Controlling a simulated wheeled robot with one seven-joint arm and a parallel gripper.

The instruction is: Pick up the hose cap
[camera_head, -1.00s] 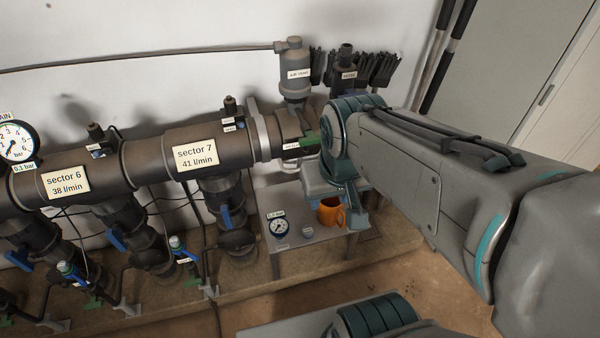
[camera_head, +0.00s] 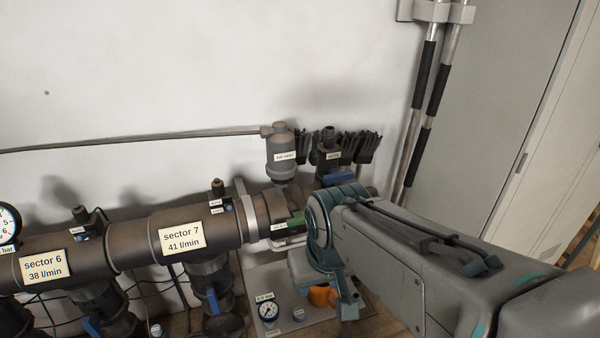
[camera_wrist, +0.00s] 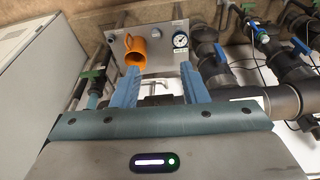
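A small grey round piece with a label (camera_head: 298,314) sits on the grey table, right of a pressure gauge. It may be the hose cap, but I cannot read its label. In the head view my wrist partly hides the table and my gripper.
An orange mug (camera_head: 322,297) stands on the table (camera_wrist: 170,50), close to my fingers. The gauge (camera_head: 268,310) is beside the small piece. The large manifold pipe (camera_head: 130,245), an air vent (camera_head: 281,150) and black brushes (camera_head: 368,148) are behind. A cabinet (camera_head: 490,130) stands at right.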

